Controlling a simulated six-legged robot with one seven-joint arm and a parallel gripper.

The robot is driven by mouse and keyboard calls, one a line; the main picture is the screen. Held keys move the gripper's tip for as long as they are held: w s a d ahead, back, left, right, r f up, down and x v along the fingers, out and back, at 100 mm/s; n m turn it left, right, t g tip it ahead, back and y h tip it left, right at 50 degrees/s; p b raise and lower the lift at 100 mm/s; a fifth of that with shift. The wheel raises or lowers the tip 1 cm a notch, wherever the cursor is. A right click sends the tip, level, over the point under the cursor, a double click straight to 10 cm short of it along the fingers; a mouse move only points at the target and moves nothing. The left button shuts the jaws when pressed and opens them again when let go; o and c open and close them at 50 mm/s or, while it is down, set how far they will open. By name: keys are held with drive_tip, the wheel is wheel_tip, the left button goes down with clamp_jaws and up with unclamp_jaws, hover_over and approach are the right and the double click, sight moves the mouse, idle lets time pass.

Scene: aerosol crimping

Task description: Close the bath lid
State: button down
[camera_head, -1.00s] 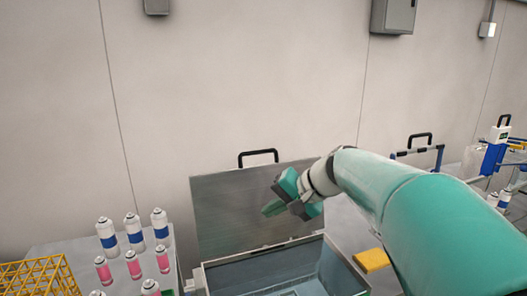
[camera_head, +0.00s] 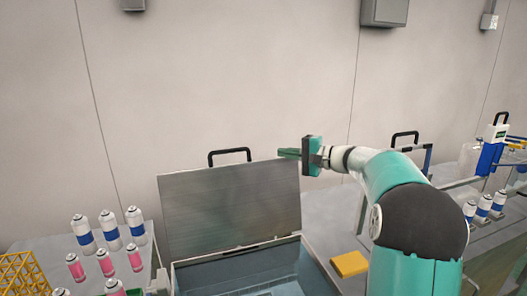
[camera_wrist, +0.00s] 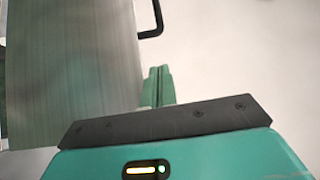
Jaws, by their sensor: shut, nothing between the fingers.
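The bath lid (camera_head: 228,212) is a grey metal panel standing upright, open, at the back of the bath (camera_head: 240,276). A black handle (camera_head: 229,156) sits on its top edge. My gripper (camera_head: 284,153) is shut and empty, near the lid's top right corner and right of the handle; I cannot tell whether it touches the lid. In the wrist view the shut fingers (camera_wrist: 157,87) point up beside the edge of the lid (camera_wrist: 72,65), and the handle (camera_wrist: 152,20) shows above them. The bath's interior is partly visible, cut off by the bottom of the picture.
Several spray cans (camera_head: 110,225) stand on a table at the left, by a yellow wire basket (camera_head: 22,275). A yellow block (camera_head: 349,264) lies right of the bath. A blue-white machine (camera_head: 490,150) stands at the far right. The wall is behind the lid.

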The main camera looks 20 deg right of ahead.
drive_tip(key=r+x, duration=0.1)
drive_tip(key=x, duration=0.9)
drive_tip(key=shift+s+a+f, duration=0.2)
drive_tip(key=shift+a+f, duration=0.1)
drive_tip(key=shift+f, duration=0.15)
